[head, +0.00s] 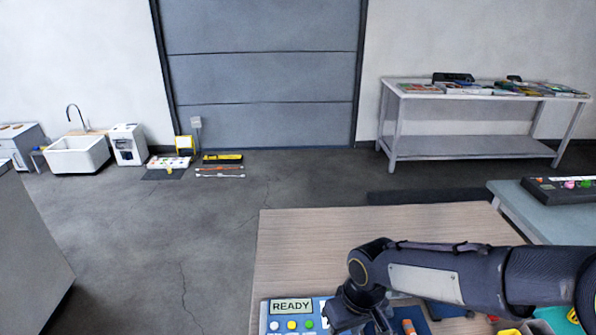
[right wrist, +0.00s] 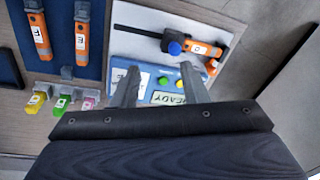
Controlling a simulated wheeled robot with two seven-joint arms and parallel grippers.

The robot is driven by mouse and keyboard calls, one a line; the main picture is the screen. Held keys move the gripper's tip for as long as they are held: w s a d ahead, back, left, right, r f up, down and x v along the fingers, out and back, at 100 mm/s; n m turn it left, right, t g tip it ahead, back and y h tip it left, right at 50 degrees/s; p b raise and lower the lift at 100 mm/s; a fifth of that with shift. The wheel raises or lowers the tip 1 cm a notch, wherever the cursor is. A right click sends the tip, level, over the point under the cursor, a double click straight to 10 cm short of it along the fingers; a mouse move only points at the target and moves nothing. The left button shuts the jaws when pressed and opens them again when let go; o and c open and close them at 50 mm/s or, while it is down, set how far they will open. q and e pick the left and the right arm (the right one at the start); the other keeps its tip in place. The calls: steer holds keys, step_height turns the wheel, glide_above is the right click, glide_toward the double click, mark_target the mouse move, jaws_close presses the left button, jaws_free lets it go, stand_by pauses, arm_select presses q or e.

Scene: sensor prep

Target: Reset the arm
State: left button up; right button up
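A light control panel with a READY display (head: 291,307) lies on the wooden table at the bottom of the head view. My left gripper is out of view.
Orange tools (right wrist: 82,35) with letter labels lie on a blue board left of the panel in the wrist view. Yellow, green and pink tagged pieces (right wrist: 62,101) sit below them. A side table (head: 520,205) with a black case stands right. The wooden table's far left is clear.

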steer(key=s+d+r+m+t+y, duration=0.1)
steer(key=s+d+r+m+t, duration=0.1)
steer(key=s, duration=0.5)
steer(key=s+d+r+m+t+y, duration=0.1)
steer(key=s+d+r+m+t, duration=0.2)
steer(key=s+d+r, duration=0.3)
steer(key=s+d+m, duration=0.1)
steer(key=d, duration=0.1)
steer(key=shift+s+d, duration=0.2)
steer(key=shift+d, duration=0.15)
